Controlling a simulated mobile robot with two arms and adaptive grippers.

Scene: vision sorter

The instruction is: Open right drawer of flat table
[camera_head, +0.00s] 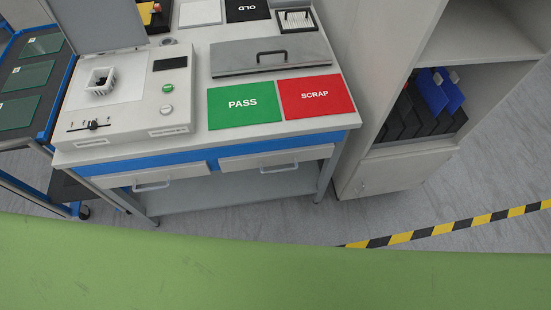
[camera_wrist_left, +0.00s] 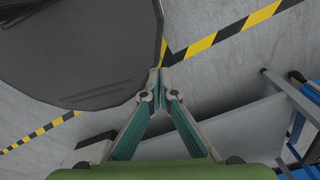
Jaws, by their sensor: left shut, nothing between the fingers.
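The flat table (camera_head: 200,130) stands across the upper left of the head view, with a white top and a blue band under it. Its right drawer (camera_head: 235,163) sits under the PASS and SCRAP mats and looks closed. The drawer's pale bar handle (camera_head: 279,169) is on the front. The left drawer (camera_head: 110,182), with a similar handle (camera_head: 152,186), also looks closed. My left gripper (camera_wrist_left: 158,84) shows in the left wrist view, its fingertips together and empty, over the floor. It touches no handle there. Neither gripper shows in the head view.
A sorting machine (camera_head: 125,110), a green PASS mat (camera_head: 243,115), a red SCRAP mat (camera_head: 316,109) and a grey lid with a handle (camera_head: 230,62) lie on top. A cabinet (camera_head: 390,172) stands close right. Yellow-black tape (camera_head: 450,226) crosses the floor. A blue trolley (camera_head: 60,80) stands left.

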